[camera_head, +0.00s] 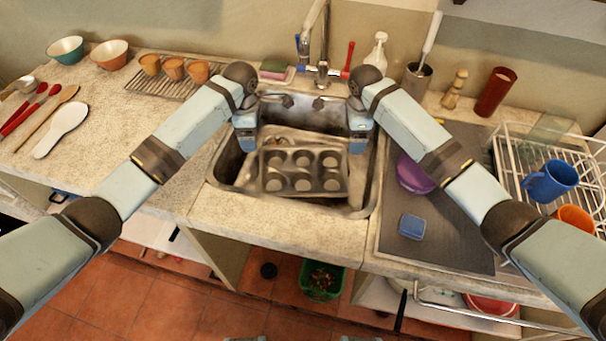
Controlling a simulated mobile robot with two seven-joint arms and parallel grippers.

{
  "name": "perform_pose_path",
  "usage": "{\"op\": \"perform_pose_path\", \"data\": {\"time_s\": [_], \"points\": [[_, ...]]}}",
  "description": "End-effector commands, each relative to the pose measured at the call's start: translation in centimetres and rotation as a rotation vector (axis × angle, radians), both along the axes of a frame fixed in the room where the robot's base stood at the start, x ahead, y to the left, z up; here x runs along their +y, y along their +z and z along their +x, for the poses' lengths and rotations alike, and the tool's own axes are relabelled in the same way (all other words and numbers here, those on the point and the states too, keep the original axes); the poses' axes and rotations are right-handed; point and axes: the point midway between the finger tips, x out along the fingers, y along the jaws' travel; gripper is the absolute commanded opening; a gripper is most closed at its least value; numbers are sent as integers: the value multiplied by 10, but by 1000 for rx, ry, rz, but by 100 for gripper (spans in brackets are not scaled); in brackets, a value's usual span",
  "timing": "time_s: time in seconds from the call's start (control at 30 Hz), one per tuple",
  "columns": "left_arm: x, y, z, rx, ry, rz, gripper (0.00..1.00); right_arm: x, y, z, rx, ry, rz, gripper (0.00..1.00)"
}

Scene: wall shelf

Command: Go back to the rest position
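My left gripper (246,142) points down over the back left part of the sink (222,165). My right gripper (360,141) points down over the back right part of the sink. A metal muffin tray (303,170) with several cups lies in the sink, between and in front of the two grippers. The fingertips are small and partly hidden by the gripper bodies. I cannot tell whether either gripper touches the tray, or whether it is open or shut. Both arms reach forward from the lower corners of the view.
The faucet (322,70) stands behind the sink. A purple bowl (414,174) and a blue sponge (412,226) are on the dark mat (450,240), below my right forearm. A dish rack (520,165) with mugs is at the right. The counter left of the sink has free room.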

Motion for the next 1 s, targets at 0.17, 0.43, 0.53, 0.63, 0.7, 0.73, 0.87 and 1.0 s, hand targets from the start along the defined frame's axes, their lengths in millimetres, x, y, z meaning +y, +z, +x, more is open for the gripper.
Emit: {"op": "perform_pose_path", "data": {"time_s": [0.17, 0.43, 0.53, 0.63, 0.7, 0.73, 0.87, 1.0], "points": [[0, 0, 0, 0, 0, 0, 85, 0, 6, 0, 0, 0, 0, 85], [0, 0, 0, 0, 0, 0, 85, 0, 6, 0, 0, 0, 0, 85], [0, 0, 0, 0, 0, 0, 85, 0, 6, 0, 0, 0, 0, 85], [0, 1, 0, 0, 0, 0, 85, 0, 7, 0, 0, 0, 0, 85], [0, 9, 0, 0, 0, 0, 85, 0, 14, 0, 0, 0, 0, 85], [0, 14, 0, -1, 0, 0, 85, 0, 20, 0, -1, 0, 0, 85], [0, 49, 0, -1, 0, 0, 85, 0, 55, 0, -1, 0, 0, 85], [0, 90, 0, 0, 0, 0, 85, 0, 96, 0, 0, 0, 0, 85]]}}
